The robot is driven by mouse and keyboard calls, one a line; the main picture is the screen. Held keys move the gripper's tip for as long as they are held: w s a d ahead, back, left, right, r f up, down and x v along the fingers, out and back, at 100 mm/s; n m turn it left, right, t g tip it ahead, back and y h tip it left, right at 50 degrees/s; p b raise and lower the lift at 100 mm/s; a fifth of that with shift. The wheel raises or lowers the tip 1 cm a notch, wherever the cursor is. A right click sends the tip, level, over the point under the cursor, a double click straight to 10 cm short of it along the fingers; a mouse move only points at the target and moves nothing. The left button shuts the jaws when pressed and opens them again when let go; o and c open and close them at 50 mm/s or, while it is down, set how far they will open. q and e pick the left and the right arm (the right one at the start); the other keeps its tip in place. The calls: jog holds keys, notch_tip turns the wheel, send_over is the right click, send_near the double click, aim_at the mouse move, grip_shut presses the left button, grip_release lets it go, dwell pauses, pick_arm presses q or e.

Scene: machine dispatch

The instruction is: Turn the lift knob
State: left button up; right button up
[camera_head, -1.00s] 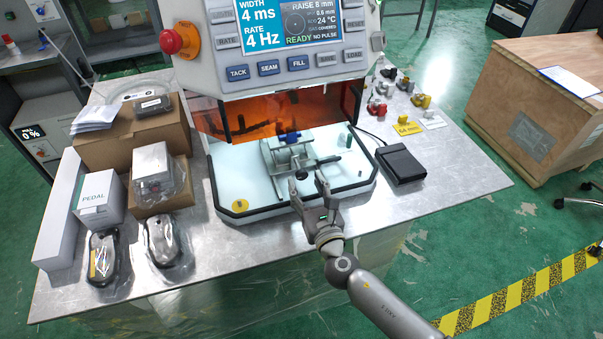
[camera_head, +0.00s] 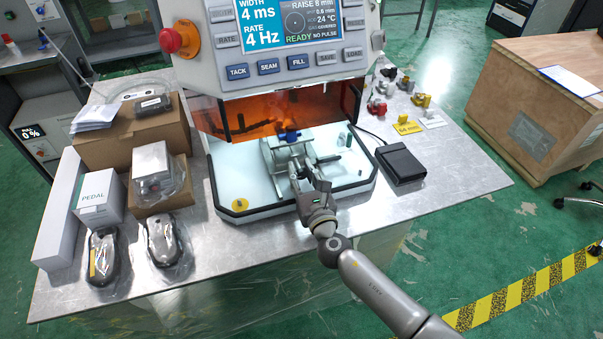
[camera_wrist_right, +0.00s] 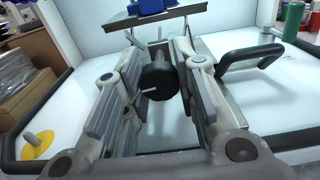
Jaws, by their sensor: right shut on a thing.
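The lift knob (camera_wrist_right: 158,84) is a dark round knob on the front of the lift, with a thin pale pin sticking out of it. It sits between the two fingers of my right gripper (camera_wrist_right: 158,66) in the right wrist view, and the gripper is shut on it. In the head view my right gripper (camera_head: 304,180) reaches over the front edge of the machine's white tray and covers the knob. The grey lift (camera_head: 286,152) stands in the chamber with a blue piece (camera_head: 289,136) on top. My left gripper is in neither view.
The machine's panel (camera_head: 285,40) and orange shield (camera_head: 262,112) are above and behind the lift. A black handle (camera_wrist_right: 250,60) is right of the gripper in the wrist view. A black pedal (camera_head: 400,163) lies right of the tray; boxes (camera_head: 130,135) stand left.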

jog(key=shift+f+m, duration=0.1)
jog(key=shift+m, duration=0.3)
jog(key=shift+c, duration=0.5)
jog(key=shift+m+b, duration=0.3)
jog(key=shift+b, duration=0.15)
jog(key=m+b, duration=0.1)
jog(key=m, duration=0.2)
jog(key=shift+b, duration=0.3)
jog(key=m+b, duration=0.1)
jog(key=m, duration=0.4)
jog(key=shift+a, duration=0.1)
jog(key=m+b, duration=0.1)
jog(key=m, duration=0.3)
jog(key=shift+m+b, duration=0.4)
jog(key=shift+m, duration=2.4)
